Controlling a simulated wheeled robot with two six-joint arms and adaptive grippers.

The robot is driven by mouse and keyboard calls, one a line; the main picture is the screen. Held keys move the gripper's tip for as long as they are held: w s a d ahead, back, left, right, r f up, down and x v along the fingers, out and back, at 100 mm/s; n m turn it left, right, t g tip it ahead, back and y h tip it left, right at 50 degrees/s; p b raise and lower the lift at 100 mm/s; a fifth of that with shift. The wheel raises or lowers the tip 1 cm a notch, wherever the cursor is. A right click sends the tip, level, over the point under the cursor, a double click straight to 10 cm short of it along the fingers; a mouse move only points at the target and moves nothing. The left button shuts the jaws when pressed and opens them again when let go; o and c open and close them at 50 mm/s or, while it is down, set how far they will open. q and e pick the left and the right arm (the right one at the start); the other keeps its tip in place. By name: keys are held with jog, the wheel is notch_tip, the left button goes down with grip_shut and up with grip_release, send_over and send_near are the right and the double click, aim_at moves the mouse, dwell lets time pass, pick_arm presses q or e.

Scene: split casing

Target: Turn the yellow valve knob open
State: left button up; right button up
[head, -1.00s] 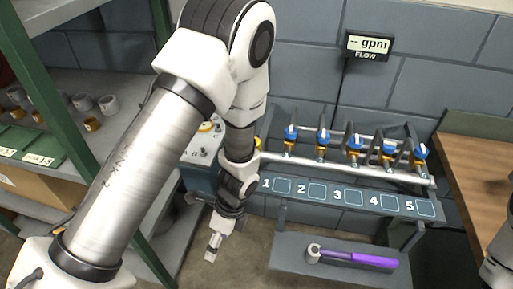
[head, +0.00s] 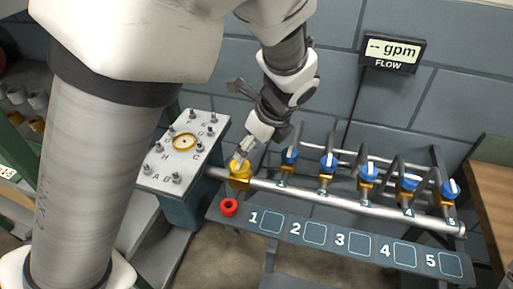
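My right gripper is not in view.
Several blue-handled valves (head: 368,173) line the silver pipe (head: 330,200) to the right. The panel box (head: 185,150) has upright posts. The flow display (head: 393,53) reads "-- gpm".

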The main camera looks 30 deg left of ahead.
aim_at(239, 165)
pick_arm(q)
jog(key=shift+s+a+f+b, duration=0.2)
jog(key=shift+s+a+f, duration=0.1)
jog(key=shift+s+f, duration=0.25)
jog(key=shift+s+a+f+b, duration=0.15)
jog(key=shift+s+a+f, duration=0.15)
jog(key=shift+s+f, duration=0.25)
jog(key=x, duration=0.2)
jog(key=w+b+x, duration=0.1)
jog(key=x, duration=0.2)
jog(key=shift+d, duration=0.15)
jog(key=shift+s+r, duration=0.25)
jog(key=c, duration=1.2)
